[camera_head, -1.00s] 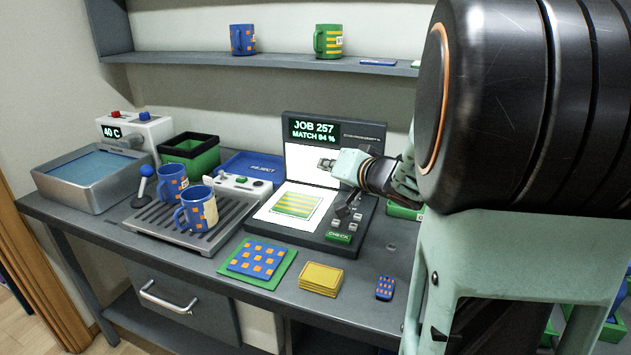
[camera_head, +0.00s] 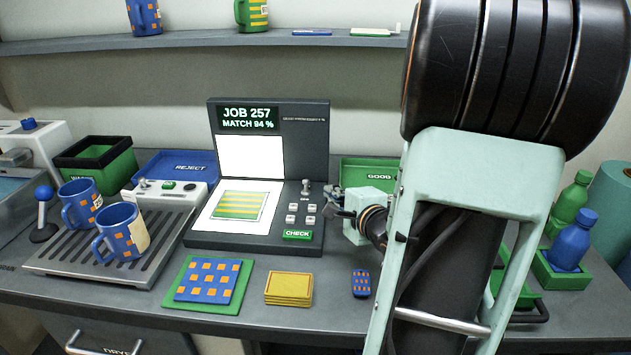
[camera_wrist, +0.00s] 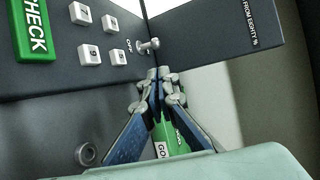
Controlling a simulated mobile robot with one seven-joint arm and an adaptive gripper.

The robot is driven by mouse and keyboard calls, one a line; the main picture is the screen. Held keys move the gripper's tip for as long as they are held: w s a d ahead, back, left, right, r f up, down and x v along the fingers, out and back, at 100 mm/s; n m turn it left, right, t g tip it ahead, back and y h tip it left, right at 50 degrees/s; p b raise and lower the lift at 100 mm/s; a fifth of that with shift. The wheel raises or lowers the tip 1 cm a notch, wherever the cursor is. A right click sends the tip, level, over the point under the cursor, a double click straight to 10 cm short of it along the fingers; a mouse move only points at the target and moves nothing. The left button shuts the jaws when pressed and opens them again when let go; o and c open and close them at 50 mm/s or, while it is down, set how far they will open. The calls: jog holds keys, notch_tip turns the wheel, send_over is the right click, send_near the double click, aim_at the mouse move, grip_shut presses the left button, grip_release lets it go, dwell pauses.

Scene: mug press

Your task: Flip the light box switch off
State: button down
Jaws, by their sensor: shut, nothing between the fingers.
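The light box (camera_head: 200,235) stands open near the middle of the bench, with its lit white panel and a screen reading JOB 257, MATCH 94 %. A green-and-yellow striped sheet (camera_head: 238,205) lies on its lit base. The small metal toggle switch (camera_head: 305,187) is on the right of its base, above the white buttons and green CHECK button. The switch also shows in the wrist view (camera_wrist: 148,46). My gripper (camera_head: 333,192) is shut and empty, just right of the switch. In the wrist view its closed fingertips (camera_wrist: 160,74) are just below the switch, with a small gap visible.
A green GOOD tray (camera_head: 368,165) is behind my gripper, and a blue REJECT tray (camera_head: 180,165) is left of the box. Two blue mugs (camera_head: 121,233) stand on a drip grate (camera_head: 60,262). Bottles (camera_head: 572,240) stand at the right.

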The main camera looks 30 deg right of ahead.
aim_at(316, 196)
dwell(0.3)
jog(key=b+x, duration=0.2)
jog(key=x, duration=0.6)
jog(key=shift+w+f+b, duration=0.2)
jog(key=shift+w+b, duration=0.15)
jog(key=shift+b, duration=0.05)
jog(key=shift+w+d+f, duration=0.1)
jog(key=shift+w+d, duration=0.1)
jog(key=shift+w, duration=0.35)
jog(key=shift+s+a+p, duration=0.3)
jog(key=shift+s+p, duration=0.05)
jog(key=shift+p, duration=1.35)
jog(key=shift+s+a+p, duration=0.25)
jog(key=shift+p, duration=0.45)
jog(key=v, duration=0.7)
jog(key=shift+s, duration=0.25)
